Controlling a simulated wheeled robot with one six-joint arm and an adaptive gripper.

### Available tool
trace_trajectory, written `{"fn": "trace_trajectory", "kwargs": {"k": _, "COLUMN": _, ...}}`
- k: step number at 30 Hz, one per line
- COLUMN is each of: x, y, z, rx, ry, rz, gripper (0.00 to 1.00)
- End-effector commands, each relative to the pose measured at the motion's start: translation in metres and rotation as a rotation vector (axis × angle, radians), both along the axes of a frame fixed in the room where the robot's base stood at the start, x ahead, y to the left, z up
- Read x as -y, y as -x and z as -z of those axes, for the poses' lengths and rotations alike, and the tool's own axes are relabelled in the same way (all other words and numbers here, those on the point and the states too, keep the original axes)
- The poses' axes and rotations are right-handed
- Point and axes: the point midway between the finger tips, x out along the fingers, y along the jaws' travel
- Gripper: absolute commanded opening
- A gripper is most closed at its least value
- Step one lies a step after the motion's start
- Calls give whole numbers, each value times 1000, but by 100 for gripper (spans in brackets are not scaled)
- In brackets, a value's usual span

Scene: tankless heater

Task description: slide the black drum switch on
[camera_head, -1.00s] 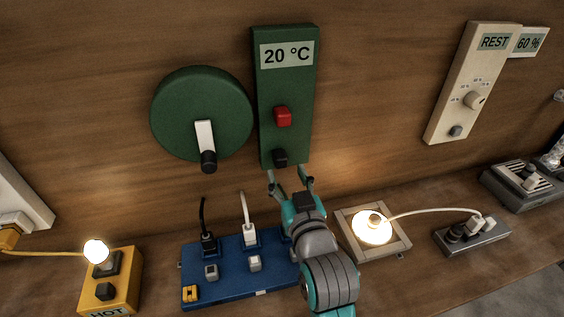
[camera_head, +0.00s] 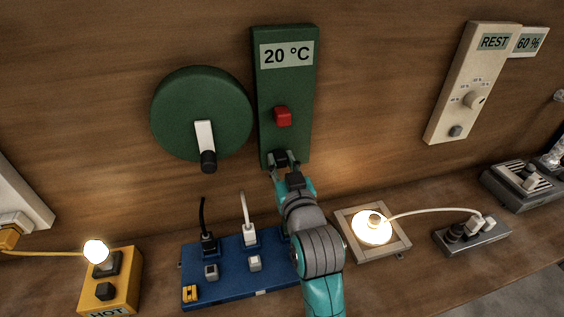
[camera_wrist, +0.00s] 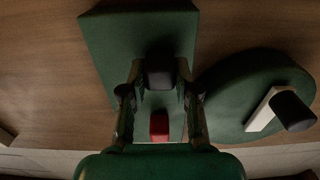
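The green panel (camera_head: 287,90) on the wall reads 20 °C. It bears a red switch (camera_head: 283,116) and, at its lower end, a small black switch (camera_head: 279,157). The black switch also shows in the wrist view (camera_wrist: 159,74), with the red switch (camera_wrist: 159,126) below it there. My gripper (camera_head: 283,165) is at the panel's lower end. Its two fingers (camera_wrist: 160,80) stand apart, one on each side of the black switch. A narrow gap seems to show beside the switch; I cannot tell whether either finger touches it.
A green round drum (camera_head: 202,113) with a white crank and black knob is left of the panel. Below are a blue board (camera_head: 230,285) with plugs and switches, a lit lamp in a wooden frame (camera_head: 350,225) and a yellow box (camera_head: 125,285).

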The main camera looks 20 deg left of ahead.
Motion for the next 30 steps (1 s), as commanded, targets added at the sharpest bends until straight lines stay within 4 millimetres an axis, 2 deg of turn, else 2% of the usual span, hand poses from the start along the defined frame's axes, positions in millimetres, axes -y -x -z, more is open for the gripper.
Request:
{"fn": "trace_trajectory", "kwargs": {"k": 5, "x": 1, "y": -1, "z": 0, "rx": 0, "ry": 0, "rz": 1, "gripper": 0}}
{"fn": "trace_trajectory", "kwargs": {"k": 15, "x": 35, "y": -24, "z": 1, "rx": -1, "ry": 1, "rz": 2, "gripper": 0}}
{"fn": "trace_trajectory", "kwargs": {"k": 25, "x": 38, "y": -26, "z": 0, "rx": 0, "ry": 1, "rz": 4, "gripper": 0}}
{"fn": "trace_trajectory", "kwargs": {"k": 26, "x": 39, "y": -26, "z": 0, "rx": 0, "ry": 2, "rz": 4, "gripper": 38}}
{"fn": "trace_trajectory", "kwargs": {"k": 28, "x": 39, "y": -26, "z": 0, "rx": 0, "ry": 1, "rz": 4, "gripper": 55}}
{"fn": "trace_trajectory", "kwargs": {"k": 30, "x": 38, "y": -26, "z": 0, "rx": 0, "ry": 1, "rz": 3, "gripper": 56}}
